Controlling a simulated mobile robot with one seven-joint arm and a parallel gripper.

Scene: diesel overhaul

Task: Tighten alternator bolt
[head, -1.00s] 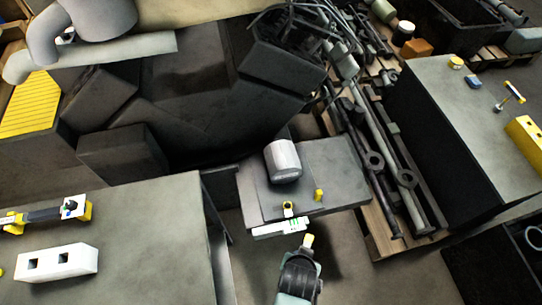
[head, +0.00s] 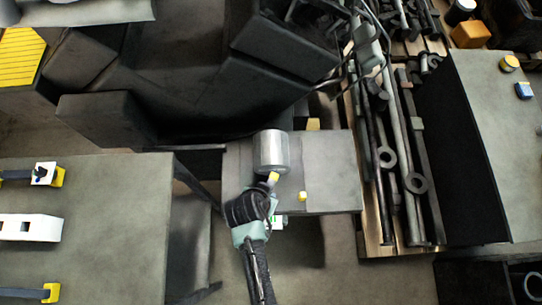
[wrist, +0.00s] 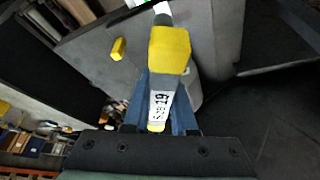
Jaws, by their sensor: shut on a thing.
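The alternator, a light grey cylinder (head: 271,150), stands on a grey bracket plate (head: 331,172). A small yellow bolt-like piece (head: 303,196) sits on the plate, right of my gripper; a yellow piece also shows in the wrist view (wrist: 118,48). My gripper (head: 268,190) is over the plate's front left part, close to the alternator. In the wrist view its blue fingers (wrist: 166,112) are shut on a tool with a yellow head (wrist: 169,50) and a white label reading 19. The tool's tip points toward the plate; I cannot tell whether it touches a bolt.
A grey bench (head: 110,220) with a white block (head: 30,227) and yellow-ended fixtures stands at left. Dark engine bulk (head: 180,95) rises behind. Rods and pipes (head: 388,160) lie on a pallet right of the plate, beside another bench (head: 490,110).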

